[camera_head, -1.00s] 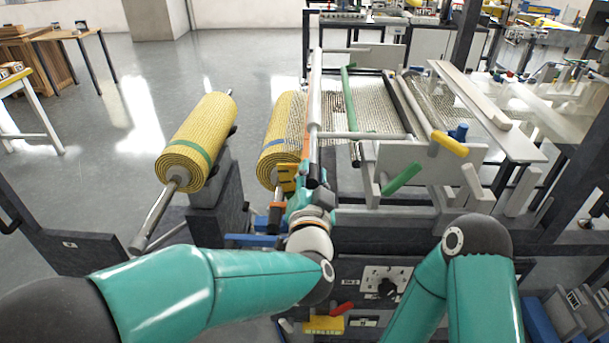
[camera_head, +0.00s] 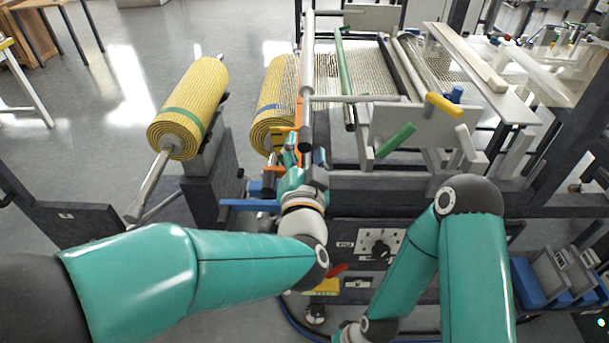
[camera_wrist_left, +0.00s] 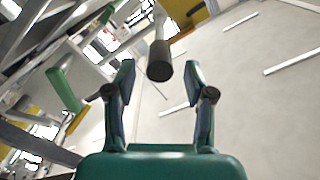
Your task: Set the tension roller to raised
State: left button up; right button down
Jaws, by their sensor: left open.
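A long pale bar (camera_head: 308,60) with a black end (camera_head: 306,135) runs along the near left side of the machine. It looks like the tension roller's lever, though I cannot be sure. My left gripper (camera_head: 305,160) is open just below that black end. In the left wrist view the black end (camera_wrist_left: 159,62) shows between the spread fingers of the left gripper (camera_wrist_left: 159,78), near their tips, with clear gaps on both sides. Whether it lies fully within their depth is unclear.
Yellow (camera_head: 444,105), green (camera_head: 395,140) and pale (camera_head: 466,142) handles stick out from the machine's side plate (camera_head: 395,122). A control panel (camera_head: 367,243) sits below.

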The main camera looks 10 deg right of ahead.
pick_arm(q)
jog(key=v, duration=0.8)
jog(key=shift+s, duration=0.15)
jog(key=w+a+f+n+g, duration=0.1)
jog(key=a+f+g, duration=0.15)
jog(key=f, duration=0.55)
jog(key=w+a+f+n+g+y, duration=0.15)
jog(key=a+f, duration=0.25)
jog(key=f, duration=0.4)
jog(key=w+a+f+n+g, duration=0.1)
jog(key=a+f+n+g, duration=0.2)
jog(key=f, duration=0.5)
jog(key=s+a+f+n+g, duration=0.2)
jog(key=s+a+f+g, duration=0.1)
jog(key=s+f, duration=0.3)
jog(key=s+a+f+n+g, duration=0.2)
jog(key=s+a+f+g, duration=0.1)
jog(key=s+f, duration=0.3)
jog(key=s+a+f+n+g+h, duration=0.1)
jog(key=s+a+f+n+g, duration=0.1)
jog(key=s+a+f, duration=0.3)
notch_tip(320, 180, down, 3)
jog(key=shift+s+a+g, duration=0.25)
jog(key=shift+s+g, duration=0.65)
jog(key=shift+s, duration=0.2)
